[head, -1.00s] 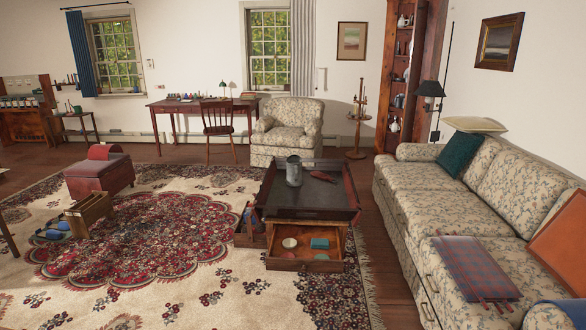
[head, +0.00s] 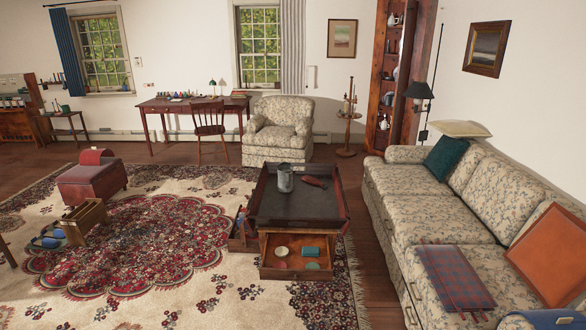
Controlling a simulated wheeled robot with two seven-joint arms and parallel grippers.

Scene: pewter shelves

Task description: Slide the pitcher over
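A grey metal pitcher (head: 285,178) stands upright on the dark tray-like top of the low coffee table (head: 298,207). A dark red object (head: 315,182) lies on the same top, to the right of the pitcher. Neither of my grippers shows in the head view.
The table's front drawer (head: 296,270) is pulled out, with a pale round dish and a teal item inside. A floral sofa (head: 395,205) stands along the right, with a strip of wooden floor between. An armchair (head: 279,130) stands behind the table.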

